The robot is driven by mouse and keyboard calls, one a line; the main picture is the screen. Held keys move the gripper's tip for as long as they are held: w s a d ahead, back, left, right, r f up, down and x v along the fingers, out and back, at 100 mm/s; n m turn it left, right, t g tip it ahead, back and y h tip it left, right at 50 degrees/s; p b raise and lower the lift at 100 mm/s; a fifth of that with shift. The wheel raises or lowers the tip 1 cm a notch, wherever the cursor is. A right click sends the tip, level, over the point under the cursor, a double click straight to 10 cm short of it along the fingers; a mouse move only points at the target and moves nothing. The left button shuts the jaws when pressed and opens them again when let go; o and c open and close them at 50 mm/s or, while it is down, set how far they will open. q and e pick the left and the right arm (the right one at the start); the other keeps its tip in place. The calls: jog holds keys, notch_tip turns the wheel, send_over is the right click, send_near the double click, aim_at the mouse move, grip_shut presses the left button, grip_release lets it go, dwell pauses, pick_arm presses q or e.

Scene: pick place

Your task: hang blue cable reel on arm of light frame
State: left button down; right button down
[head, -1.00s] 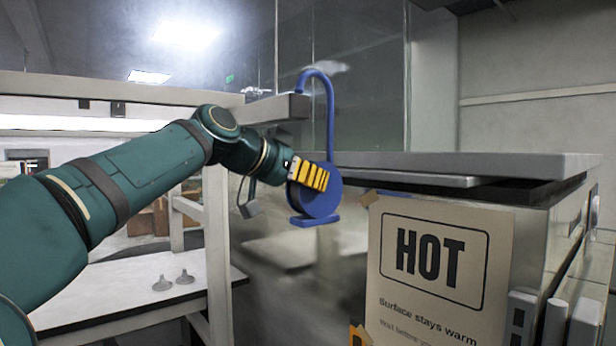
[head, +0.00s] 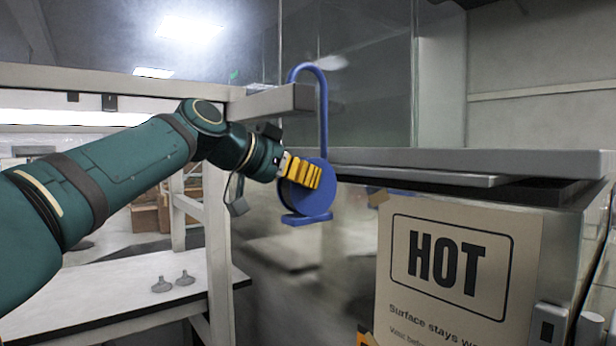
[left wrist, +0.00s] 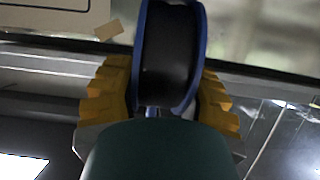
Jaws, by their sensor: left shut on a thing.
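The blue cable reel (head: 320,188) has a round body, a flat foot and a tall hook curving over at its top. My left gripper (head: 303,172) is shut on the reel body, and its yellow fingers flank the reel in the left wrist view (left wrist: 165,60). The light frame (head: 215,205) has a short arm (head: 275,103) sticking out toward the right. The hook's bend is above the arm's end, with its tip on the near left side of the shaft; I cannot tell whether the hook touches the arm. My right gripper is not in view.
A metal counter (head: 450,160) stands close on the right of the reel, with a HOT sign (head: 445,265) on its front. A white table (head: 110,290) with two small grey objects (head: 173,281) is at lower left. Dark glass panels stand behind.

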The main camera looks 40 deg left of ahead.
aim_at(284, 204)
pick_arm(q)
jog(key=shift+s+a, duration=0.25)
jog(key=shift+s, duration=0.7)
jog(key=shift+s+a, duration=0.3)
jog(key=shift+s, duration=0.65)
jog(key=shift+s+a, duration=0.25)
jog(key=shift+s, duration=0.7)
jog(key=shift+s+f+b, duration=0.15)
jog(key=shift+f+b, duration=0.4)
jog(key=shift+b, duration=0.05)
jog(key=shift+f+b, duration=1)
jog(key=shift+b, duration=0.05)
jog(key=shift+c, duration=2.2)
grip_release()
jog(key=shift+f, duration=0.1)
jog(key=v, duration=1.2)
